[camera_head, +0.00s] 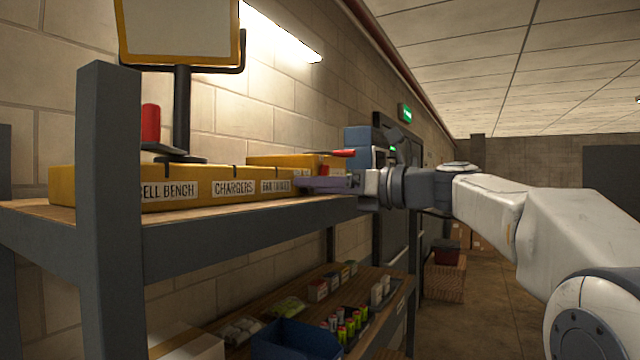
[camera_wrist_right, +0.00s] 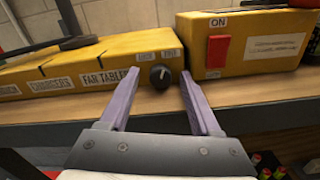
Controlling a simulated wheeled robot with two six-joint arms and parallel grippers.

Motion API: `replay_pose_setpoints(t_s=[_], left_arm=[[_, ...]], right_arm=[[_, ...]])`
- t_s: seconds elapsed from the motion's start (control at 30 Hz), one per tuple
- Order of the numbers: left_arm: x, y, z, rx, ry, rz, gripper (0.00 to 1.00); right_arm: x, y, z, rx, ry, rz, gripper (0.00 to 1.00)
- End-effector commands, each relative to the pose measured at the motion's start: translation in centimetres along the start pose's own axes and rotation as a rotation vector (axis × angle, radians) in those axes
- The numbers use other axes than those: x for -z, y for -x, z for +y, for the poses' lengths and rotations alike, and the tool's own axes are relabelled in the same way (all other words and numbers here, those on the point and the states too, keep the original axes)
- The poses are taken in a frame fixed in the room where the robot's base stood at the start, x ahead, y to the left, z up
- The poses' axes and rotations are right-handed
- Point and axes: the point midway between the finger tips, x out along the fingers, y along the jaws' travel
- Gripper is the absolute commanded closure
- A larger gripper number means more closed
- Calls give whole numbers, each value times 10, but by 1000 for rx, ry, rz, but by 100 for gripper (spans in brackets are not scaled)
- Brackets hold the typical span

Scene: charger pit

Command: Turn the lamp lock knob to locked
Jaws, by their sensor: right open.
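The knob (camera_wrist_right: 160,76) is small, round and black with a pale mark that seems to point up and right. It sits on the front face of a long yellow box (camera_wrist_right: 60,73), at its right end, below two small, hard-to-read labels. In the head view the same box (camera_head: 100,190) lies on the shelf, with the knob hidden. My right gripper (camera_wrist_right: 160,84) is open, its purple fingers either side of the knob in the wrist view, with nothing between them. It also shows in the head view (camera_head: 312,184) at the box's right end. My left gripper is out of view.
A second yellow box (camera_wrist_right: 255,52) with a red switch (camera_wrist_right: 218,50) marked ON stands close right of the knob. A yellow-framed panel (camera_head: 180,35) rises on a dark post. A dark upright (camera_head: 110,200) stands at left. The lower shelf holds a blue bin (camera_head: 290,343).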

Motion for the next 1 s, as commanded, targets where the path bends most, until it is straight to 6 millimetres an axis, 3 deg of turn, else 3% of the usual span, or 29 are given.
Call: replay_pose_setpoints(t_s=[0.1, 0.27, 0.3, 0.47, 0.8, 1.0], left_arm=[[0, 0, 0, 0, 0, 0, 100], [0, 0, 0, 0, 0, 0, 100], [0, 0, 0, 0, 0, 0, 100], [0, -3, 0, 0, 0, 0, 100], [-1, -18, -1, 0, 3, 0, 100], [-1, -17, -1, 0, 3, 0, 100]], right_arm=[[0, 0, 0, 0, 0, 0, 36], [0, 1, 0, 0, 0, 0, 97], [0, 1, 0, 0, 0, 0, 100], [1, 1, 0, 0, 29, 0, 100], [2, 1, 0, -1, 354, 0, 100], [0, 1, 0, -2, 375, 1, 100]])
